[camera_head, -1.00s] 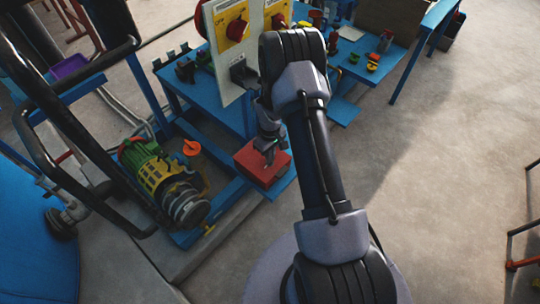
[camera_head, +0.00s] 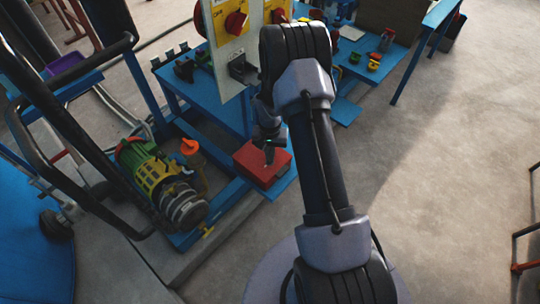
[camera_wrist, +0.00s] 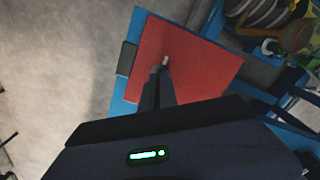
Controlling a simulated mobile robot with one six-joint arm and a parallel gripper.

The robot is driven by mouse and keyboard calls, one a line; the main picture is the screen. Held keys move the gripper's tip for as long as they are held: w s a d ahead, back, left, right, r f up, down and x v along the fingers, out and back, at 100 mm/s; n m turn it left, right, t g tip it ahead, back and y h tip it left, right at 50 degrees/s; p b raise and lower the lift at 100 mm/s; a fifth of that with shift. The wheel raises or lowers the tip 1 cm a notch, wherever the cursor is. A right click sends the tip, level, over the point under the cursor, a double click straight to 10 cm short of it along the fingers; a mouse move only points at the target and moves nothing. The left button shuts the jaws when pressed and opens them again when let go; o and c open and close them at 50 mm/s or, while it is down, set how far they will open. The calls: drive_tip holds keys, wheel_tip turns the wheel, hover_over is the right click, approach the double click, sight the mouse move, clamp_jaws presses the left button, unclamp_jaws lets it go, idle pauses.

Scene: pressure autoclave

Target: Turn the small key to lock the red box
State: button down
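The red box (camera_head: 263,163) sits on a blue ledge at the front of the frame, left of my arm in the head view. Its flat red top (camera_wrist: 200,65) fills the middle of the wrist view. The small key (camera_wrist: 166,61) is a tiny pale piece at the fingertips over that top. My gripper (camera_head: 269,158) points down onto the box. In the wrist view its dark fingers (camera_wrist: 160,72) are close together and look shut on the key. The fingers hide most of the key.
A green and yellow motor (camera_head: 155,175) stands left of the box. A white panel with a red switch (camera_head: 236,22) and a blue table (camera_head: 205,95) are behind. A dark block (camera_wrist: 126,58) sits at the box's side.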

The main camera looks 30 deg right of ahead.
drive_tip(key=m+b, duration=0.2)
drive_tip(key=m, duration=0.5)
idle(0.6)
drive_tip(key=c, duration=1.6)
unclamp_jaws()
drive_tip(key=shift+c, duration=0.2)
drive_tip(key=shift+r, duration=0.1)
wheel_tip(320, 180, up, 17)
drive_tip(key=p, duration=0.6)
drive_tip(key=shift+r, duration=0.1)
